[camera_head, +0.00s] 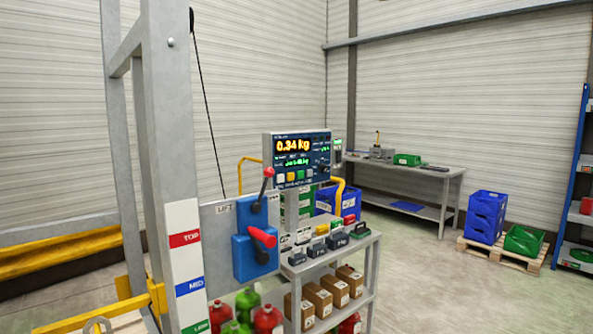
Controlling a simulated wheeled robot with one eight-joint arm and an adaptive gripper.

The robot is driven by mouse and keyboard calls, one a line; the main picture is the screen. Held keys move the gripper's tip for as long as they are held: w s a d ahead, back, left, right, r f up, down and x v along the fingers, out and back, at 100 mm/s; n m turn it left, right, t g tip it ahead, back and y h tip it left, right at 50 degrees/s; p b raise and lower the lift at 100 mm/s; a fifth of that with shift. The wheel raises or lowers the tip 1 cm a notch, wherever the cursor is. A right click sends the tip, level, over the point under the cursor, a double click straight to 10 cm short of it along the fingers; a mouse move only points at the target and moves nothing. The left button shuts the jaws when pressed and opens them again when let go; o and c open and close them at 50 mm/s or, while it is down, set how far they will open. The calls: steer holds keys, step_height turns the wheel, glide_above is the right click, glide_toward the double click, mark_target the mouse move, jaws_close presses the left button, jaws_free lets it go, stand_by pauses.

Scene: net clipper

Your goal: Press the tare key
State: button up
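A scale display panel (297,158) stands upright near the middle of the view. Its screen reads 0.34 kg in amber, with smaller green text below. A row of small coloured keys (291,177) runs along the panel's lower edge, in shades including yellow and green. Their labels are too small to read, so I cannot tell which is the tare key. A dark round knob sits at the panel's right side. My gripper is not in view.
A blue lever box (255,250) with red-knobbed levers stands in front, left of the panel. A grey post (170,150) rises at left. A grey cart (367,245) carries weights and cartons below the panel. Open floor (440,285) lies to the right.

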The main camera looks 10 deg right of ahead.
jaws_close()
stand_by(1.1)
